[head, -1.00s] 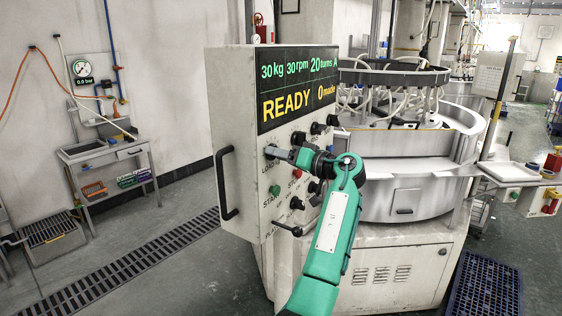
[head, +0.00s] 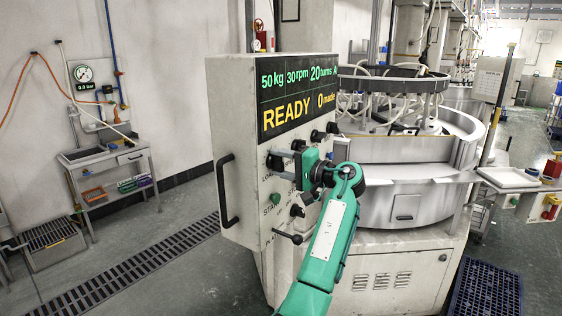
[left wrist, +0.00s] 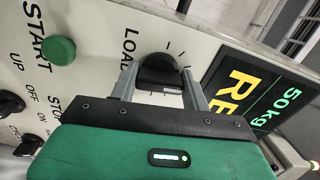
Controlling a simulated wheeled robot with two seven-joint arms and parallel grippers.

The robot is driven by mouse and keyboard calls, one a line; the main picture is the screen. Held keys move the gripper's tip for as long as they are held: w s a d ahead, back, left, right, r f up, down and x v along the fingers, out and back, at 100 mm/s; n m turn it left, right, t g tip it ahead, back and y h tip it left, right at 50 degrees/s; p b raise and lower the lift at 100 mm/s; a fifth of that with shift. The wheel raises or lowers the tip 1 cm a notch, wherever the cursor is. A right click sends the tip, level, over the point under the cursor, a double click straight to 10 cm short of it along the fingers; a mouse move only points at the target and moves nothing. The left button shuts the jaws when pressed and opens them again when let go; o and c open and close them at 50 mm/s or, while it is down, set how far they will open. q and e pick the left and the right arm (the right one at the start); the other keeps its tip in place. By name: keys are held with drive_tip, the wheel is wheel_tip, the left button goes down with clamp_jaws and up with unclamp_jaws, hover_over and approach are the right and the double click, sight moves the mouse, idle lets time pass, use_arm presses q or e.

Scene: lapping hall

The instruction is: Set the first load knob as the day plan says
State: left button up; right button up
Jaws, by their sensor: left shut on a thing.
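The grey control box (head: 240,130) stands in the middle of the head view. Its display (head: 298,98) reads 50 kg, 30 rpm, 20 turns, A, READY, 0 made. My left gripper (head: 277,163) is at the left edge of the box's front panel. The left wrist view shows its two fingers (left wrist: 160,80) on either side of a black knob (left wrist: 158,70) beside the word LOAD. The gripper is shut on this knob, and tick marks show around it. My right gripper is in neither view.
A green START button (left wrist: 59,51) and further black knobs (left wrist: 10,103) sit close by on the panel. A handle (head: 228,188) sticks out at the box's left side. The round lapping machine (head: 400,180) stands behind my arm.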

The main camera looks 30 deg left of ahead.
use_arm(q)
drive_tip(key=shift+o, duration=0.2)
drive_tip(key=shift+r+m, duration=0.1)
drive_tip(key=shift+m, duration=0.4)
drive_tip(key=o, duration=1)
drive_tip(key=shift+w, duration=0.1)
drive_tip(key=shift+c, duration=0.2)
drive_tip(key=shift+d, duration=0.15)
drive_tip(key=shift+d+f, duration=0.2)
drive_tip(key=shift+d, duration=0.1)
drive_tip(key=d+b, duration=0.5)
drive_tip(key=d, duration=0.8)
drive_tip(key=shift+w+b, duration=0.15)
drive_tip(key=shift+b, duration=0.2)
drive_tip(key=shift+r, duration=0.1)
